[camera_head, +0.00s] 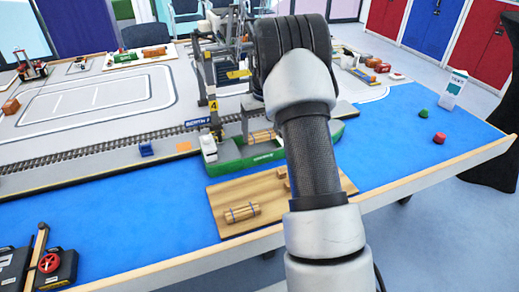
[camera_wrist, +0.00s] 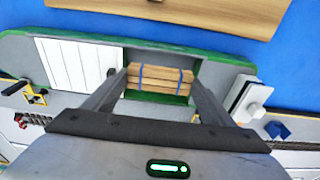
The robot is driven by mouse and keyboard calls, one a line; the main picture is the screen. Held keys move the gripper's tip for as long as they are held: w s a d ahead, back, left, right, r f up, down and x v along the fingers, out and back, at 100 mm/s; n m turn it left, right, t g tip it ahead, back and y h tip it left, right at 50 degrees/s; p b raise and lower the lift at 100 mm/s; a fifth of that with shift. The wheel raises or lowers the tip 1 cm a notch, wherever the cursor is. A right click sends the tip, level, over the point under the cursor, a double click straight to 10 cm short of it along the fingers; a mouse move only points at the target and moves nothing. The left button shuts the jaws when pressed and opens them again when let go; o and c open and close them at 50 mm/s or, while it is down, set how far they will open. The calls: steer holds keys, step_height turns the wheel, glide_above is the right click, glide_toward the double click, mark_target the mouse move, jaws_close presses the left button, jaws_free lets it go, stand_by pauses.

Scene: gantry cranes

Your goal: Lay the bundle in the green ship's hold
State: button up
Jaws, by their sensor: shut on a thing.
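The green ship (camera_head: 240,163) lies along the quay; it also shows in the wrist view (camera_wrist: 215,70). Its open hold (camera_wrist: 178,99) lies between white hatch covers (camera_wrist: 80,65) and the white bridge (camera_wrist: 250,100). My gripper (camera_wrist: 160,80) is shut on the bundle (camera_wrist: 160,72), a stack of wooden planks with blue bands, one finger at each end. The bundle is over or inside the hold opening, lengthwise along the ship. The head view also shows this bundle (camera_head: 262,136), partly behind my arm. I cannot tell whether it touches the hold floor.
A wooden board (camera_head: 225,190) on the blue surface carries another banded bundle (camera_head: 240,212) and small blocks. A crane tower (camera_head: 212,100) marked 4 stands close behind the ship. A red piece (camera_head: 439,138) and a green piece (camera_head: 423,114) lie at right. The blue surface at left is mostly clear.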

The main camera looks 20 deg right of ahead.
step_height(320, 180, down, 8)
steer(key=shift+r+b, duration=0.15)
steer(key=shift+b, duration=0.35)
steer(key=shift+f, duration=0.2)
steer(key=o, duration=0.8)
